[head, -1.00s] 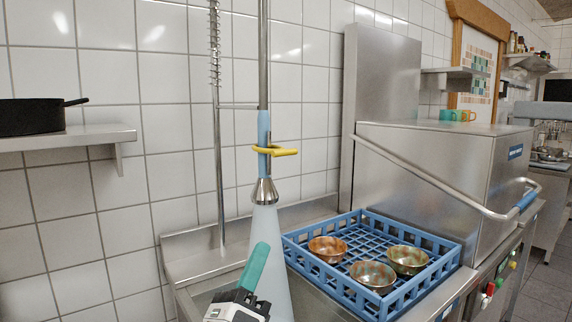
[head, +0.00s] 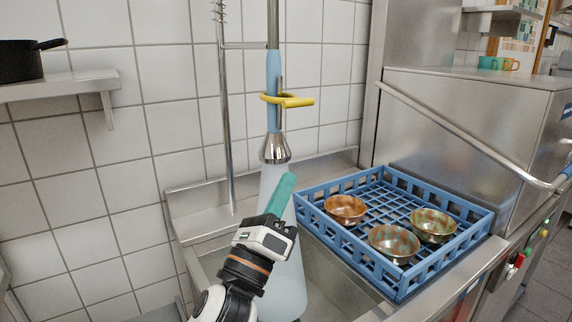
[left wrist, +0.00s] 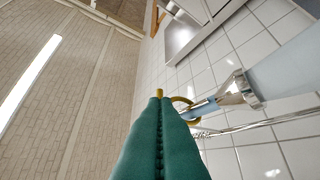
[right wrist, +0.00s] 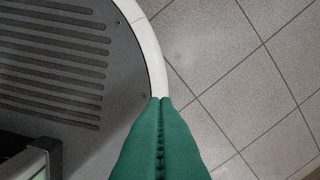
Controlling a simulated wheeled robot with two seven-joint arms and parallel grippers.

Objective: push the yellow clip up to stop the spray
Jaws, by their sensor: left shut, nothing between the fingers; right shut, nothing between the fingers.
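The yellow clip (head: 288,100) is a ring with a tab pointing right, around the blue handle (head: 273,80) of the hanging spray. Below it are the metal spray head (head: 275,148) and a pale cone of water (head: 283,260) falling into the sink. My left gripper (head: 284,183) is shut and empty, its teal fingers pointing up in front of the spray cone, below the clip. In the left wrist view the clip (left wrist: 182,101) shows partly behind the shut teal fingers (left wrist: 159,100). My right gripper (right wrist: 160,100) is shut and empty, pointing down over the floor.
A blue dish rack (head: 445,270) with three bowls stands right of the sink. A steel dishwasher (head: 480,120) with a long handle is at the right. A wall shelf (head: 60,88) holds a black pan (head: 20,60) at the left. The tiled wall is behind the spray.

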